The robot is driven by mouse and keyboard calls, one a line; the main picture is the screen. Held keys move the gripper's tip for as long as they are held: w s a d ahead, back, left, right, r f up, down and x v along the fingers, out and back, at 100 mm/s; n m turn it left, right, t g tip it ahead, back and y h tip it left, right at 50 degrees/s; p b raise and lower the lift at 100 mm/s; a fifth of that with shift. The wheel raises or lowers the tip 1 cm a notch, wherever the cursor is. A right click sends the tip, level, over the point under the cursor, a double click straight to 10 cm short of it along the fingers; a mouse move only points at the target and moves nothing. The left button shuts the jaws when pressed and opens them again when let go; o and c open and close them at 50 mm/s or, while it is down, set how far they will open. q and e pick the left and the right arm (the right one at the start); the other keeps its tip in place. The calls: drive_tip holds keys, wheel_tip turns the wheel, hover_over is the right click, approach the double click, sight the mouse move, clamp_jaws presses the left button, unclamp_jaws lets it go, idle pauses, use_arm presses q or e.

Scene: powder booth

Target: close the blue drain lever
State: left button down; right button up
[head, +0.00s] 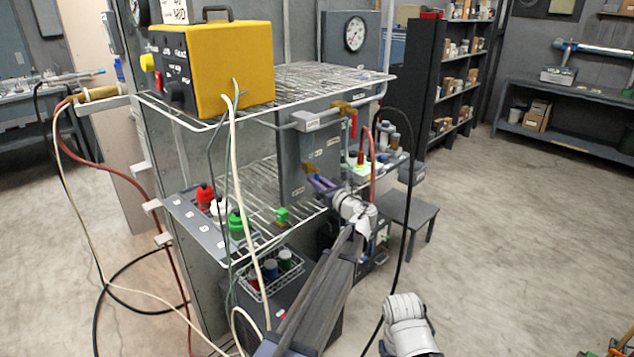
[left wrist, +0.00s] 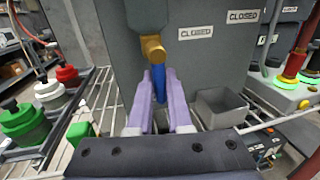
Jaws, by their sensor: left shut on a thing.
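The blue drain lever (left wrist: 160,84) hangs roughly straight down from a brass valve (left wrist: 153,47) on the grey cabinet in the left wrist view. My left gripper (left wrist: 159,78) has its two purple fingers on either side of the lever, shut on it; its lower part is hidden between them. In the head view, the brass valve (head: 309,169) shows at the cabinet's lower front, with my left gripper (head: 322,184) just below it; the lever is hard to make out there. My right gripper is out of view.
A small grey bin (left wrist: 221,108) is right of the fingers. A green block (left wrist: 80,131) and capped bottles (left wrist: 52,93) are to the left. A red-handled valve (head: 354,126) sits higher on the cabinet. A black cable (head: 409,180) hangs right of my left arm.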

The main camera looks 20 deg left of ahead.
use_arm(q)
drive_tip(key=shift+n, duration=0.3)
drive_tip(key=shift+w+d+n+b, duration=0.15)
drive_tip(key=shift+w+n+b, duration=0.15)
drive_tip(key=shift+n, duration=0.3)
drive_tip(key=shift+w+d+r+n+g+y, duration=0.35)
drive_tip(key=shift+r+n+y, duration=0.3)
drive_tip(key=shift+n, duration=2.4)
drive_tip(key=shift+w+d+r+n+g+y, duration=0.2)
drive_tip(key=shift+w+r+n+y, duration=0.35)
drive_tip(key=shift+n, duration=2.45)
drive_tip(key=shift+w+d+r+n+g+y, duration=0.25)
drive_tip(key=shift+r+n+y, duration=0.4)
drive_tip(key=shift+n, duration=2.4)
drive_tip(key=shift+f, duration=0.1)
drive_tip(key=c, duration=0.8)
unclamp_jaws()
drive_tip(key=shift+c, duration=0.2)
